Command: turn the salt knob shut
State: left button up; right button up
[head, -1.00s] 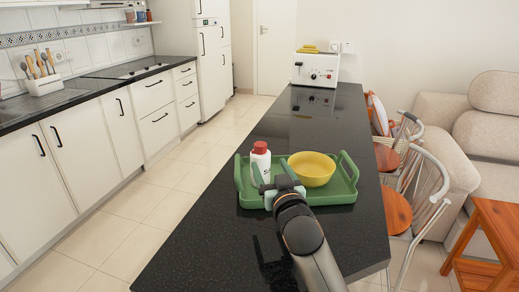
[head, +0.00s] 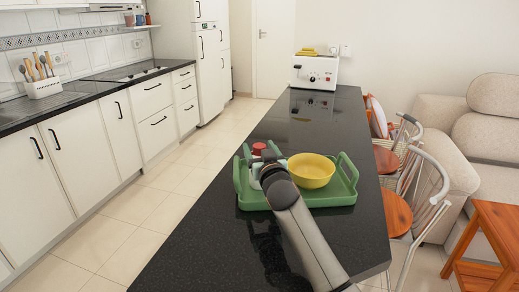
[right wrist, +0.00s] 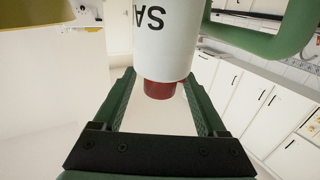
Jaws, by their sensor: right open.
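The salt bottle is white with a red knob (head: 259,148) on top, standing at the left side of the green tray (head: 328,200). My right gripper (head: 265,162) is at the bottle, and my arm hides most of its white body in the head view. In the right wrist view the white salt bottle (right wrist: 166,38) appears upside down, with black lettering. Its red knob (right wrist: 158,90) lies between the two green fingers of my right gripper (right wrist: 158,78), with a visible gap to each side. The right gripper is open. My left gripper is not in view.
A yellow bowl (head: 311,171) sits on the tray, right of the bottle. The tray has raised handles and rests on a black counter (head: 325,125). A white toaster (head: 314,72) stands at the far end. Chairs line the right side.

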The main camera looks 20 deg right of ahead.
grip_shut()
jog(key=shift+r+n+y+p, duration=0.2)
jog(key=shift+n+y+p, duration=0.15)
jog(key=shift+p, duration=0.6)
jog(key=shift+y+p, duration=0.25)
jog(key=shift+p, duration=0.1)
jog(key=shift+f, duration=0.25)
grip_release()
jog(key=shift+s, duration=0.15)
